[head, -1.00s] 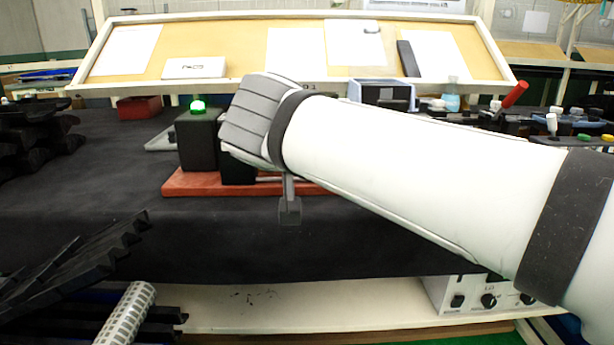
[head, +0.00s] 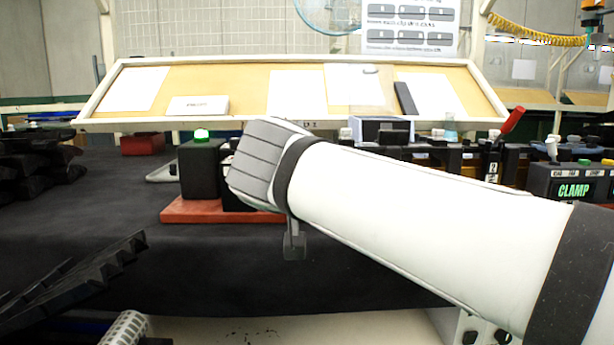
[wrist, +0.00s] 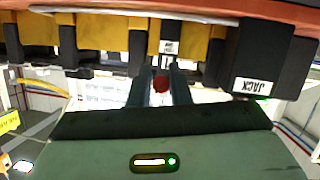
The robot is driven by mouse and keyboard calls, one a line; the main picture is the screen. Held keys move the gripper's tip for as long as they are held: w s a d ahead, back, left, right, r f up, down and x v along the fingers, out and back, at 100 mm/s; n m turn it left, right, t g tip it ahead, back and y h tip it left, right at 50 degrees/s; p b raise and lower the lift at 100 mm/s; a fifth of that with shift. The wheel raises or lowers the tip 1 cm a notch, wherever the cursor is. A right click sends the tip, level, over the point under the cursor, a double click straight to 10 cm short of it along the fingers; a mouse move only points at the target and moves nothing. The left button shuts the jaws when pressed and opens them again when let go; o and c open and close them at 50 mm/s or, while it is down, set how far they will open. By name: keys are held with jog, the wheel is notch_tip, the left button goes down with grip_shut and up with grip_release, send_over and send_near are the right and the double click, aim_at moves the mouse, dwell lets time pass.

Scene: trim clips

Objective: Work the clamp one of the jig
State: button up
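In the wrist view, my gripper (wrist: 161,90) has its two dark fingers apart, with a red knob (wrist: 161,85) between them. I see no clear contact on the knob; it looks like a lever's end, but its shaft is hidden. Behind it are yellow and black blocks of the jig (wrist: 125,38), with a small white label above the knob and a black part marked JACK (wrist: 262,62). A red-handled lever (head: 512,121) stands tilted at the right by a label 2.
A black box with a lit green lamp (head: 201,134) stands on a red base (head: 190,210) left of my wrist. A panel reading CLAMP (head: 575,188) is at the right. A sloped board (head: 245,85) with papers is behind. Dark cloth in front of the base is mostly clear.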

jog(key=o, duration=0.4)
jog(key=p+v, duration=0.2)
jog(key=v, duration=0.5)
jog(key=shift+s, duration=0.4)
